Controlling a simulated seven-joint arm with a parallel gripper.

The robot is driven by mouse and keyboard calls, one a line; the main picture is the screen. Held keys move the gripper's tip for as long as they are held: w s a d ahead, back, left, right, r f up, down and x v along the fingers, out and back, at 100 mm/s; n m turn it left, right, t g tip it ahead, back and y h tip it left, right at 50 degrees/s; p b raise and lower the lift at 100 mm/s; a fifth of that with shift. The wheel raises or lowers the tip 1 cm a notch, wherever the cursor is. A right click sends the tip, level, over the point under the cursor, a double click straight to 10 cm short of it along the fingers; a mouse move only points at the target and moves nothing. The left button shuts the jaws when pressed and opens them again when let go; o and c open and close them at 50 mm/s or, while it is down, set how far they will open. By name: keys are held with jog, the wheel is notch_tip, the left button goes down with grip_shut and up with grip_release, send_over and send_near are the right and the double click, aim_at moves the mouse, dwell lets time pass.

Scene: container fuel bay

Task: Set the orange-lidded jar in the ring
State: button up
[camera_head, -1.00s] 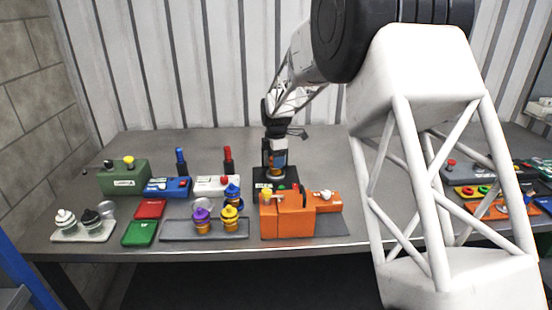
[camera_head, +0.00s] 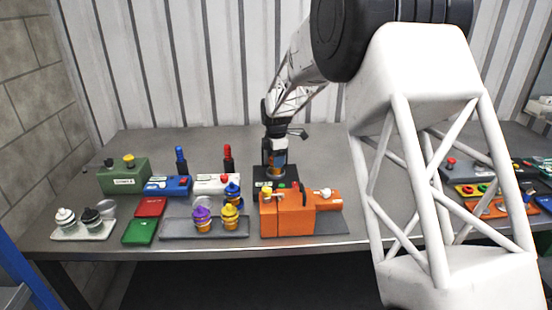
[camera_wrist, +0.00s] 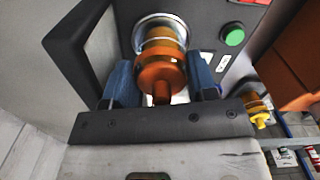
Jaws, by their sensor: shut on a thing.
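The orange-lidded jar (camera_wrist: 161,72) has an amber body and a knob on its lid. In the wrist view it stands between the two blue fingers of my gripper (camera_wrist: 162,82), which is shut on it. The jar's far end is at the silver ring (camera_wrist: 138,34), which shows around it; how deep it sits is hidden. The ring is on a black box (camera_wrist: 205,22). In the head view my gripper (camera_head: 275,158) is directly above the black box (camera_head: 262,174), and the jar is small and partly hidden by the fingers.
An orange machine (camera_head: 285,216) stands in front of the black box. To the left are a grey tray (camera_head: 180,232) with purple and yellow-lidded jars, a white box (camera_head: 212,184) and a blue box (camera_head: 165,187). A green button (camera_wrist: 232,36) is beside the ring.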

jog(key=o, duration=1.1)
jog(key=shift+c, duration=0.8)
jog(key=shift+r, duration=0.1)
jog(key=shift+w+r, duration=0.1)
jog(key=shift+r, duration=1.05)
jog(key=shift+o, duration=1)
jog(key=shift+r, duration=0.25)
jog(key=shift+o, duration=0.4)
jog(key=shift+r, duration=2.5)
